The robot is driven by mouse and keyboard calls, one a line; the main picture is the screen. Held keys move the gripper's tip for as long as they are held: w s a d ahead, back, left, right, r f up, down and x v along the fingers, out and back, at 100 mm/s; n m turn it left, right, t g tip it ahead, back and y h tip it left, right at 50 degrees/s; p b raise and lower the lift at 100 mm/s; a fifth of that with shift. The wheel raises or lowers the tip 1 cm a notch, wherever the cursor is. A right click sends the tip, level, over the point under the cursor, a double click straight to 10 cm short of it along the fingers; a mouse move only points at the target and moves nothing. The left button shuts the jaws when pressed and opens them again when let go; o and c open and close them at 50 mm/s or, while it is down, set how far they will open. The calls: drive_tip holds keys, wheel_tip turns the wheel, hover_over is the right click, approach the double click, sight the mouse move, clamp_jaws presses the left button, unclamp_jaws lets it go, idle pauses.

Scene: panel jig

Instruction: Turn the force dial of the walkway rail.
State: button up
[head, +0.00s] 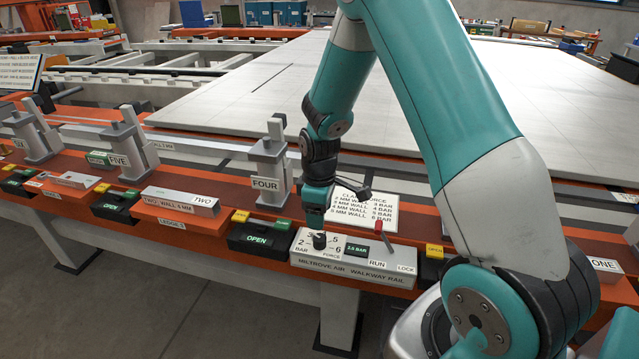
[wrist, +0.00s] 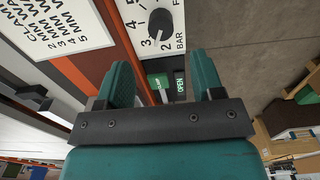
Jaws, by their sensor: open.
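The force dial is a black round knob (head: 319,240) on the light panel (head: 310,262) marked "MILTROVE AIR WALKWAY RAIL". It also shows in the wrist view at the top, just beyond the fingertips (wrist: 160,22). Its white mark seems to point between 2 and 3. A small display (head: 357,249) beside it reads 2.5 BAR. A red-handled lever (head: 380,225) stands by the RUN and LOCK marks. My gripper (head: 316,218) hangs just above the dial. In the wrist view its two teal fingers (wrist: 163,75) are apart with nothing held between them.
A clamp force card (head: 385,212) lies behind the panel, partly covered by my gripper. The clamp post marked FOUR (head: 268,165) stands close to my gripper's left. My arm crosses the right side.

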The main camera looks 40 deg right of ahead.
wheel_tip(320, 180, up, 9)
drive_tip(key=shift+r, duration=0.15)
